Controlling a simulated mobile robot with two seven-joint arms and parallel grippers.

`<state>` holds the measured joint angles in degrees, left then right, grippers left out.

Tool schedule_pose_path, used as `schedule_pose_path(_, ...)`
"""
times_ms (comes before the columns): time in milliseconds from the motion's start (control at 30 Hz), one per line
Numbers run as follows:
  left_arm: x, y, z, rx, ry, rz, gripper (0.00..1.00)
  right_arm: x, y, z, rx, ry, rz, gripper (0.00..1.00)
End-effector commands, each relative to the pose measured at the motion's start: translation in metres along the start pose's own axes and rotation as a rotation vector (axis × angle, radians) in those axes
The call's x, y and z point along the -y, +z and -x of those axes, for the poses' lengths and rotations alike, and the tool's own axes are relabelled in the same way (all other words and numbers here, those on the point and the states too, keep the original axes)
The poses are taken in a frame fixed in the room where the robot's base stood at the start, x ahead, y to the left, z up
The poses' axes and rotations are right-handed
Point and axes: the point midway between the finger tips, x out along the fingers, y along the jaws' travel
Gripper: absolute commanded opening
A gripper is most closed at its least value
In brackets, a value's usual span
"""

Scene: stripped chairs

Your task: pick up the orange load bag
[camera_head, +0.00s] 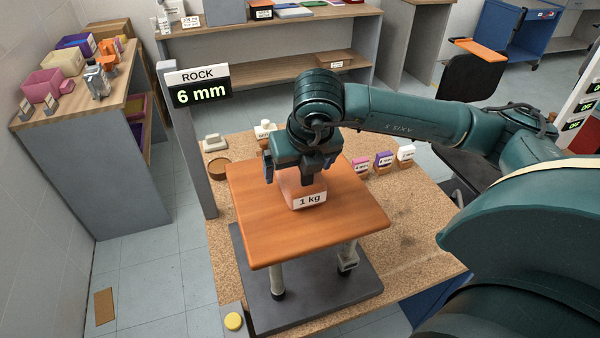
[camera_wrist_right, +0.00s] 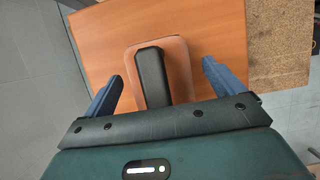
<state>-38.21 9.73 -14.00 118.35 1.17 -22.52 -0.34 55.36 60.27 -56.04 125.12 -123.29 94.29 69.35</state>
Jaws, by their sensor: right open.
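The orange load bag (camera_head: 289,187) is a salmon-coloured block with a white "1 kg" label, standing on a wooden chair seat (camera_head: 260,240). My right gripper (camera_head: 298,172) is right above the bag, pointing down, and hides its top. In the right wrist view the open fingers (camera_wrist_right: 162,72) are on either side of the bag (camera_wrist_right: 181,70), with gaps between them and it. A black handle (camera_wrist_right: 152,76) runs along the bag's top between the fingers. I cannot tell how far below the fingertips the handle is. My left gripper is not in view.
The seat stands on metal legs over a dark plate (camera_head: 330,300) on a cork-topped table (camera_head: 410,230). Small labelled blocks (camera_head: 383,160) stand behind the seat. A yellow button (camera_head: 233,321) is at front left.

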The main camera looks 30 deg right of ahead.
Motion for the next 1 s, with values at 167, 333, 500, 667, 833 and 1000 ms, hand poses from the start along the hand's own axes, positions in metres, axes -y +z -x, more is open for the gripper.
schedule_pose_path(167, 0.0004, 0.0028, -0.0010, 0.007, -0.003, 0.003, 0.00, -0.0001, 0.0000, -0.0055, 0.001, 0.000, 0.000, 0.94)
schedule_pose_path(333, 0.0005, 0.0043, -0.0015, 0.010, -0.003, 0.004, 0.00, -0.0002, -0.0001, -0.0051, 0.001, 0.001, 0.000, 0.89)
schedule_pose_path(500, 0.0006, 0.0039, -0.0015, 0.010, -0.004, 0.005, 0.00, -0.0002, -0.0001, -0.0048, 0.001, 0.001, 0.000, 0.75)
schedule_pose_path(667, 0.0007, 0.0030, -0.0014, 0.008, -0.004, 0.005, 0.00, -0.0002, 0.0000, -0.0047, 0.001, 0.001, 0.000, 0.62)
schedule_pose_path(833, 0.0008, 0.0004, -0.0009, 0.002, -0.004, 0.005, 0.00, -0.0002, 0.0000, -0.0046, 0.001, 0.001, 0.000, 0.48)
schedule_pose_path(1000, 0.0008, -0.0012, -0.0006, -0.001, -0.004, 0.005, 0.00, -0.0001, 0.0000, -0.0045, 0.001, 0.001, 0.000, 0.34)
